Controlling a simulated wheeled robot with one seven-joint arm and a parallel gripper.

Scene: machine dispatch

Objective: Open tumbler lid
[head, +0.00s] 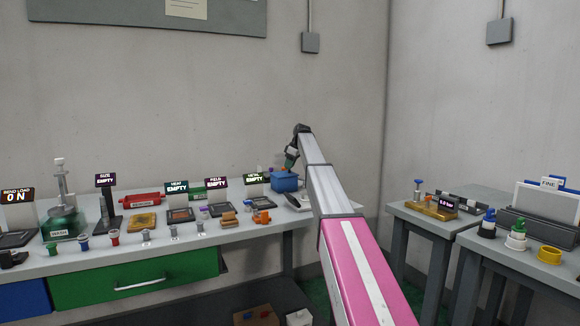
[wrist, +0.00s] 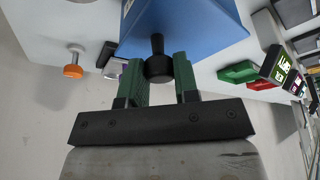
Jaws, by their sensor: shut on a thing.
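The blue box-shaped tumbler (head: 285,183) stands at the right end of the long workbench in the head view. In the wrist view its blue body (wrist: 190,28) fills the top middle. A black knob (wrist: 158,66) on a short stem sits against it. My gripper (wrist: 160,78) has its two green fingers on either side of this knob and is shut on it. In the head view my gripper (head: 290,160) is small, just above the tumbler. The lid's seam is not visible, so I cannot tell whether it is open.
The long workbench (head: 130,256) holds several bolts, pads and small displays left of the tumbler. An orange-headed bolt (wrist: 73,70) shows in the wrist view. A green block (wrist: 238,72) and a display (wrist: 281,68) lie to the right. Side tables (head: 410,214) stand at the right.

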